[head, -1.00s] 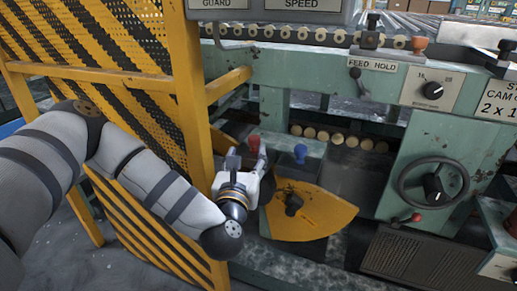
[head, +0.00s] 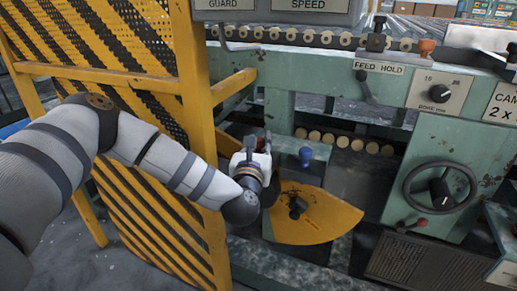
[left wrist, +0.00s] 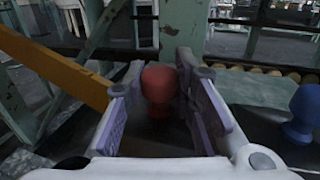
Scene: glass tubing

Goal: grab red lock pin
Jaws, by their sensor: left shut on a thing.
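The red lock pin (left wrist: 157,88) has a rounded red head and stands between the two fingers of my left gripper (left wrist: 160,78) in the left wrist view. The fingers are shut on it, though its lower part is dark and hard to see. In the head view my left gripper (head: 252,150) is at the green machine frame, and it hides most of the pin. My right gripper is in neither view.
A blue knob (head: 305,155) stands just right of my left gripper, and also shows in the left wrist view (left wrist: 302,112). A yellow plate (head: 325,215) lies below. A yellow guard (head: 198,110) stands close on the left. A handwheel (head: 408,192) is at the right.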

